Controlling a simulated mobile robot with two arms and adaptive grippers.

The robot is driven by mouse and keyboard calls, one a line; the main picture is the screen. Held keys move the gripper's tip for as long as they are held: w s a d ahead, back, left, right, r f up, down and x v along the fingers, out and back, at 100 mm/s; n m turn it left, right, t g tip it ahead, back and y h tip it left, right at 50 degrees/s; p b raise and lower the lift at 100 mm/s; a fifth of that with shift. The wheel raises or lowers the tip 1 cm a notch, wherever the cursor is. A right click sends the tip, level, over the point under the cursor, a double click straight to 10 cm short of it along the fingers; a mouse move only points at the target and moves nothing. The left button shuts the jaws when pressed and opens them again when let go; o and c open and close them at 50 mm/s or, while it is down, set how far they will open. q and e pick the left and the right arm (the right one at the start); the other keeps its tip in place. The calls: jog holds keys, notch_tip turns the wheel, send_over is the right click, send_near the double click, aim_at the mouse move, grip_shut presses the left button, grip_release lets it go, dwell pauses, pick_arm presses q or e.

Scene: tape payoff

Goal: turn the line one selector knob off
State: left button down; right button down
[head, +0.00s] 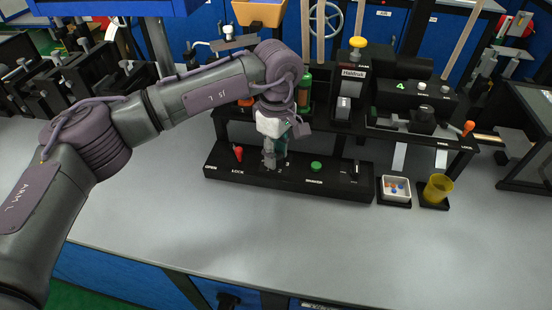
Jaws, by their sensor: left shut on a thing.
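My left gripper (270,158) reaches down to the long black control panel (335,186) on the grey bench. It is shut on a selector knob there, between the red control and the green button. The fingers hide the knob almost wholly, so its pointer and setting cannot be read. The red control (238,152) is to the left of the gripper. The green button (316,166) and a small black switch (356,169) are to its right. My right gripper is not in view.
A black machine frame (440,138) stands right behind the panel, with a yellow-topped unit (357,42). A white tray of small parts (396,189) and a yellow cup (437,188) stand to the right. The bench in front is clear.

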pick_arm(q)
jog(key=shift+m+b, duration=0.3)
jog(key=shift+m, duration=0.2)
jog(key=c, duration=0.8)
grip_release()
notch_tip(320, 180, up, 12)
jog(key=shift+w+d+r, duration=0.1)
